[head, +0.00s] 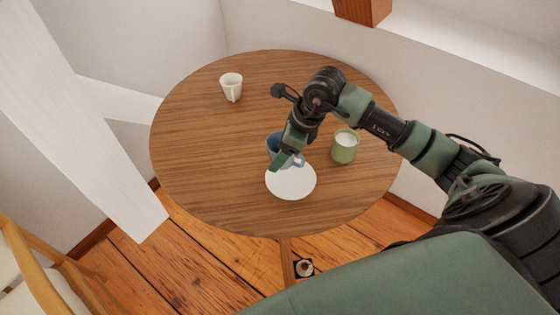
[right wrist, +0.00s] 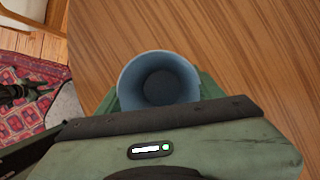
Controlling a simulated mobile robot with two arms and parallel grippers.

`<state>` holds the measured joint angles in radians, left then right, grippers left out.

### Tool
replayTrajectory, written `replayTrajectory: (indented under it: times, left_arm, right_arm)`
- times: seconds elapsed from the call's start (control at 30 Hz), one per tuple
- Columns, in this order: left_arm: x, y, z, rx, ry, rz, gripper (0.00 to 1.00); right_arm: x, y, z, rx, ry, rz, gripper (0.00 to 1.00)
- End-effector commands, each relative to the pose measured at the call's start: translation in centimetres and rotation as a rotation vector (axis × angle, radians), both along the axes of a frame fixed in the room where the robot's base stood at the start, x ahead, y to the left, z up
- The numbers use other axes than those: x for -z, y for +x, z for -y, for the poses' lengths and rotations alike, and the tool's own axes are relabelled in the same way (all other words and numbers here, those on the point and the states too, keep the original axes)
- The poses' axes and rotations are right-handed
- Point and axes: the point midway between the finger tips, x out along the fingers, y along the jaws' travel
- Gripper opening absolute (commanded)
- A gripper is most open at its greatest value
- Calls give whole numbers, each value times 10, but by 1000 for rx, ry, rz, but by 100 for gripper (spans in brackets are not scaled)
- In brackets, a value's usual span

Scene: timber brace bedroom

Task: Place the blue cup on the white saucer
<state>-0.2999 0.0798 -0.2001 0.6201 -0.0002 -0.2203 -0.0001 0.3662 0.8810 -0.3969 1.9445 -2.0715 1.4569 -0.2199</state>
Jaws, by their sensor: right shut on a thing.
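The blue cup (head: 272,148) is in my right gripper (head: 289,160) at the back edge of the white saucer (head: 291,184). In the right wrist view the cup (right wrist: 158,80) shows its open, empty inside, and part of it is hidden by my gripper body. My right gripper is shut on the cup. The saucer lies on the round wooden table, and its front part is bare. Whether the cup's base touches the table or the saucer is hidden. My left gripper is in neither view.
On the round wooden table (head: 200,150), a green cup (head: 344,147) with pale contents stands right of the saucer. A white cup (head: 231,86) stands at the back left. The table's left side is clear. White timber braces (head: 85,110) stand left of the table.

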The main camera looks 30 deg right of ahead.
Motion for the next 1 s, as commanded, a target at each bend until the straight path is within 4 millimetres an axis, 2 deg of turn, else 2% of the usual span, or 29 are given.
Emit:
replayTrajectory:
  times: [0.17, 0.43, 0.8, 0.83, 0.9, 1.0]
  left_arm:
    - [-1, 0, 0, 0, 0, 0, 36]
    - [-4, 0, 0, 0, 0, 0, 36]
    - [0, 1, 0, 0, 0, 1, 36]
    - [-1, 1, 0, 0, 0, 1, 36]
    - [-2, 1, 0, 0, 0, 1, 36]
    - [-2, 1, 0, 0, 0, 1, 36]
  right_arm:
    - [11, 1, -1, 0, 2, 1, 19]
    - [47, 0, -1, 0, 3, 0, 19]
    - [54, 1, 0, -1, 0, 2, 19]
    - [52, 0, 0, -1, 0, 2, 75]
    - [52, 0, 0, -1, 0, 1, 89]
    - [52, 0, 0, -1, 0, 1, 89]
